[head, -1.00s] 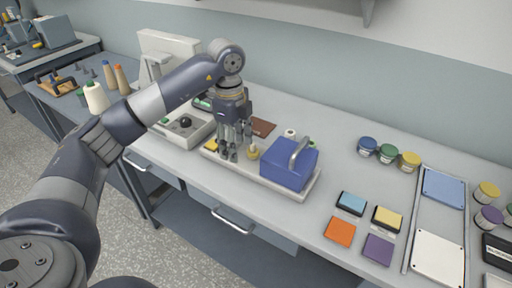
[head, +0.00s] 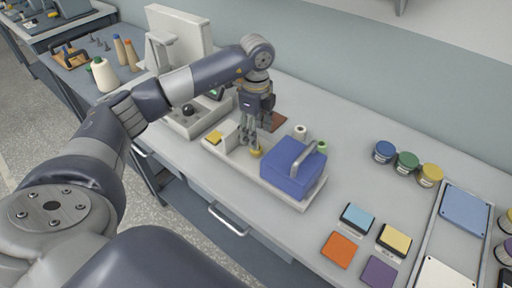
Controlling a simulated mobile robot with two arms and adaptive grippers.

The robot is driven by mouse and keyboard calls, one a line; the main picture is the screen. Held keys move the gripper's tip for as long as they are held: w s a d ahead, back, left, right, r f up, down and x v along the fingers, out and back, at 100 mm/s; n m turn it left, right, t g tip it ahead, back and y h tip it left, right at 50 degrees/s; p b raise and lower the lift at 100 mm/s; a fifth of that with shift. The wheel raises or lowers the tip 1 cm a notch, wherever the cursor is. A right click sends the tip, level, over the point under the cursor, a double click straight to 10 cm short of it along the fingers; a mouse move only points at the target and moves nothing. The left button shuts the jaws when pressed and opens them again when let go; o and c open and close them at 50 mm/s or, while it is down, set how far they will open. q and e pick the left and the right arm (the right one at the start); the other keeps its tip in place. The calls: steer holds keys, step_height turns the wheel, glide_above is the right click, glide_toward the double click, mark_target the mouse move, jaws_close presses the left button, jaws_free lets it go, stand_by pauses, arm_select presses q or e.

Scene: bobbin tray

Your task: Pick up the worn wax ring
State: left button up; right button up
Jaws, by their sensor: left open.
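A small yellow, rounded piece (head: 257,153), which looks like the worn wax ring, sits in the pale tray (head: 231,161), left of a blue box with a grey handle (head: 291,170). My left gripper (head: 252,143) points down into the tray, its fingers open right at the yellow piece. The fingers cover part of it, and I cannot tell whether they touch it. A flatter yellow block (head: 215,137) lies at the tray's left end. My right gripper is out of view.
A white spool (head: 300,131) and a green-topped item (head: 322,147) stand behind the blue box. A brown pad (head: 278,121) lies behind the tray. Three jars, including a blue one (head: 384,151), and coloured pads are on the right. The bench front between is clear.

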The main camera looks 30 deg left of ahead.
arm_select(q)
steer(key=shift+f, duration=0.4)
step_height(320, 180, down, 4)
steer(key=shift+s+d+r+p, duration=0.1)
steer(key=shift+d+r+p, duration=0.05)
steer(key=shift+p, duration=0.95)
steer(key=shift+f, duration=0.45)
steer(key=c, duration=0.8)
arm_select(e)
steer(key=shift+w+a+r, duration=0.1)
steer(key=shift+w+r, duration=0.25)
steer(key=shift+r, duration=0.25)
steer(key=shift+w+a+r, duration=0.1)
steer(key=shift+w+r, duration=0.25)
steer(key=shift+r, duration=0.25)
